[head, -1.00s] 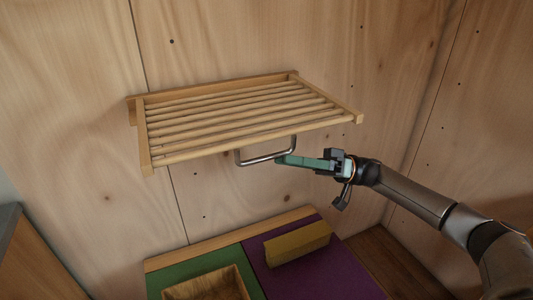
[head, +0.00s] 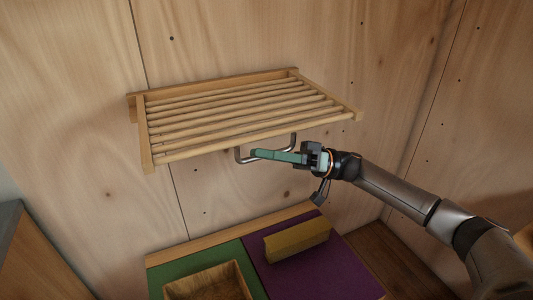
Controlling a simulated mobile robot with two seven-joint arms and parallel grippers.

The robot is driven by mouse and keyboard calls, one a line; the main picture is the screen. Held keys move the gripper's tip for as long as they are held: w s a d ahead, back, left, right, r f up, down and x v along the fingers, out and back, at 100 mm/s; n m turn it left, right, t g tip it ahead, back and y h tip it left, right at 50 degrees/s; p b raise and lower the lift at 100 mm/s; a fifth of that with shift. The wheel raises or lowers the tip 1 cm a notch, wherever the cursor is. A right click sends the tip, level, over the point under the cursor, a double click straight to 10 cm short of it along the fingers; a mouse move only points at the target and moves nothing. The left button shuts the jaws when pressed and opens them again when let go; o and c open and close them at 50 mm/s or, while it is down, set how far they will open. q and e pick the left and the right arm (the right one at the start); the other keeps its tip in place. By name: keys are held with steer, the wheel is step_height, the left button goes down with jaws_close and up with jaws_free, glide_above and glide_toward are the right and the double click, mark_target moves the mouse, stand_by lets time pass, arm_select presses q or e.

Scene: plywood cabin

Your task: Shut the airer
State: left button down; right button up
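The airer (head: 240,112) is a wooden slatted rack on the back plywood wall. It stands out from the wall, folded down, with its slats roughly level. A grey metal bar handle (head: 240,156) hangs under its front edge. My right gripper (head: 256,154) reaches in from the right, with its green fingers at the handle, overlapping the bar in the picture. Whether the fingers touch the bar, and whether they are apart or closed, I cannot tell from this angle. My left gripper is not in view.
Below the airer is a surface with a green part (head: 215,258) and a purple part (head: 335,268). A wooden tray (head: 250,281) and a yellow-brown block (head: 297,240) sit on it. A grey-topped cabinet (head: 12,225) stands at the left edge. The space above the airer is clear.

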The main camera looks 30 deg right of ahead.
jaws_close()
stand_by(0.8)
